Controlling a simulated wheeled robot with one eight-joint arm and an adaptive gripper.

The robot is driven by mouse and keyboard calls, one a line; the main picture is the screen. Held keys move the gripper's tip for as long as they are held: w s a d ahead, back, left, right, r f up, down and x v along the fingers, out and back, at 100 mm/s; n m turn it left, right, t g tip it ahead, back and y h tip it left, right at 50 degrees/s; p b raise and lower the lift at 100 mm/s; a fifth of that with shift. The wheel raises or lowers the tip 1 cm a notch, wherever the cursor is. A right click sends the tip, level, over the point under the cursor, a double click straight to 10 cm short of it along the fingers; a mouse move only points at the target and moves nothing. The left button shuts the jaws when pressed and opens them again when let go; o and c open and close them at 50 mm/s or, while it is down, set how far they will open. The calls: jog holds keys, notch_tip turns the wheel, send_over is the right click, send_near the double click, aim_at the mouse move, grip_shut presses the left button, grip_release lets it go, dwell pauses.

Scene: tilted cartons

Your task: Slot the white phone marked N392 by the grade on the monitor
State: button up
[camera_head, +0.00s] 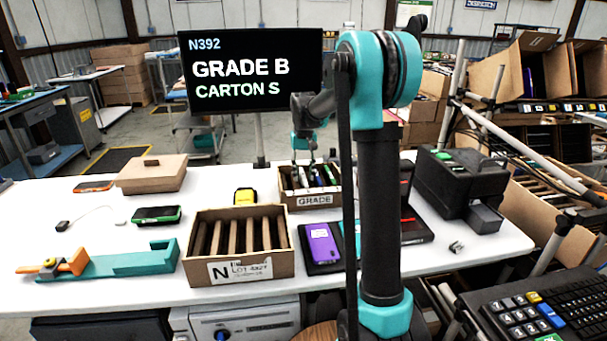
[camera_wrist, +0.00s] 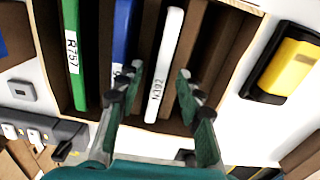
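The monitor (camera_head: 252,70) reads N392, GRADE B, CARTON S. The white phone (camera_wrist: 166,62) marked N392 stands on edge in a slot of the GRADE box (camera_head: 314,199). In the wrist view, a green phone (camera_wrist: 74,60) marked R757 and a blue phone (camera_wrist: 125,38) stand to its left in the same box (camera_wrist: 40,38). My gripper (camera_head: 311,163) is over the box, pointing down. In the wrist view, my gripper (camera_wrist: 157,75) is open, one finger on each side of the white phone, with visible gaps. The left finger partly covers the blue phone.
A divided carton (camera_head: 238,257) marked N stands in front of the GRADE box. A purple phone (camera_head: 322,243) lies beside it, and a yellow device (camera_head: 245,196) behind it. A black machine (camera_head: 460,185) stands right. Tilted cartons (camera_head: 530,70) sit on the right rack; their letters are unreadable.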

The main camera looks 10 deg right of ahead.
notch_tip(320, 180, up, 12)
dwell(0.6)
notch_tip(320, 180, up, 7)
dwell(0.9)
jog(key=shift+s, duration=0.15)
